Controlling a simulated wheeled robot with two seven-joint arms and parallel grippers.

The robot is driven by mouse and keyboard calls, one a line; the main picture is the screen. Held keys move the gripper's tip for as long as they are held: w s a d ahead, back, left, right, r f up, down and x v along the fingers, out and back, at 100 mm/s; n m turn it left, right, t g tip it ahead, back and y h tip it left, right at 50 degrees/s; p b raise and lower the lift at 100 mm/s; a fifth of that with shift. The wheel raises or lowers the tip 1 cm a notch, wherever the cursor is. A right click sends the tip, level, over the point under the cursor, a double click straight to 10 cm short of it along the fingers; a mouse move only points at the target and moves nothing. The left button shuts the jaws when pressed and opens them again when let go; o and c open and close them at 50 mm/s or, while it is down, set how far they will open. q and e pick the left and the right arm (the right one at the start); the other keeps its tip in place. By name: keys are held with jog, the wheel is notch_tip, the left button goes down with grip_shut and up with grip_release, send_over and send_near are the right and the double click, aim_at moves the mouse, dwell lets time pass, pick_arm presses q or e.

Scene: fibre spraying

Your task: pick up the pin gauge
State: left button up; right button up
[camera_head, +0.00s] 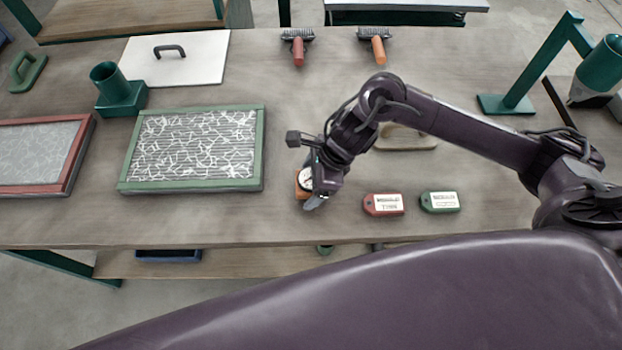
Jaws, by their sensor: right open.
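The pin gauge (304,181) looks like a small orange block with a round white dial, lying on the table just right of the green-framed panel. My right gripper (314,194) is open and reaches down over the gauge from the right. It covers the gauge's right side, so I cannot tell whether the fingers touch it. My left gripper is not in view.
A green-framed fibre panel (194,148) lies left of the gauge, with a red-framed panel (40,153) beyond it. A red tag (383,204) and a green tag (440,202) lie to the right. Two brushes lie at the back. The table's front edge is close.

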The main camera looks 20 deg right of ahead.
jog(key=c, duration=1.2)
jog(key=shift+r, duration=0.1)
